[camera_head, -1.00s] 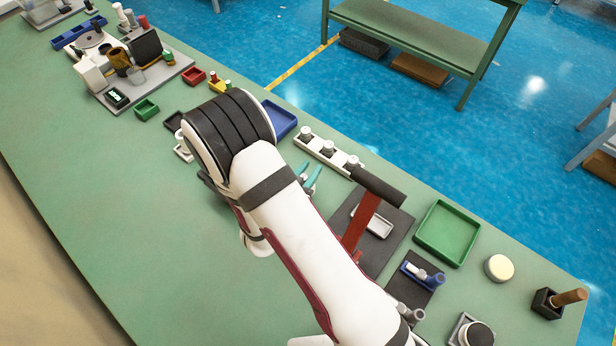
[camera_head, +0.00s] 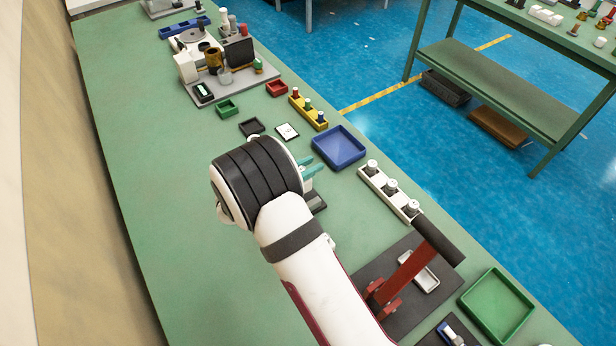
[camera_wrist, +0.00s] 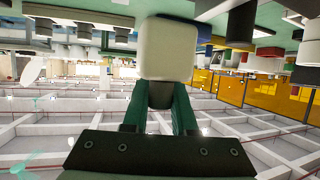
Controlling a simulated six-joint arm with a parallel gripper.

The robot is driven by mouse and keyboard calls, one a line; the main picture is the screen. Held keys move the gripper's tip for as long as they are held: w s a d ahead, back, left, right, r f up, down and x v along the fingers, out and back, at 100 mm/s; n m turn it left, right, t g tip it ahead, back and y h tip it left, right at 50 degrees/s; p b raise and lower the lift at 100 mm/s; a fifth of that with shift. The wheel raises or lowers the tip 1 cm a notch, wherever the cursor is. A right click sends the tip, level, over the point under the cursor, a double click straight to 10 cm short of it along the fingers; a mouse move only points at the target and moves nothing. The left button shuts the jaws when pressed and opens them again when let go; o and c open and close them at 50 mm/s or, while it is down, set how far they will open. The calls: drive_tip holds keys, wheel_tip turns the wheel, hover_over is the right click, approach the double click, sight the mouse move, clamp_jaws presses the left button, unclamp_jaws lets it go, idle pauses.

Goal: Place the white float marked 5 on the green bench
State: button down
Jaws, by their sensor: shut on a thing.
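My gripper (camera_wrist: 160,108) has green fingers shut on a white, rounded block with a dark stem, the white float (camera_wrist: 168,48). Its number does not show. In the head view the teal fingertips of my gripper (camera_head: 310,168) are beside the blue tray, over the near bench; the float is not clearly visible there. The near green bench (camera_head: 180,215) runs lengthwise through the view. A second green bench (camera_head: 505,75) stands across the blue floor at the upper right. I cannot tell which one the task names.
A white rack (camera_head: 380,192) with three white-topped pieces, a blue tray (camera_head: 338,147) and a green tray (camera_head: 497,305) line the right edge. A red-levered press with a dark handle (camera_head: 438,240) stands near them. The bench left of my arm is clear.

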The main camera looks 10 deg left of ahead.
drive_tip(key=f, duration=0.4)
drive_tip(key=shift+a+f, duration=0.15)
drive_tip(key=shift+a, duration=0.1)
drive_tip(key=shift+f, duration=0.1)
drive_tip(key=c, duration=0.7)
unclamp_jaws()
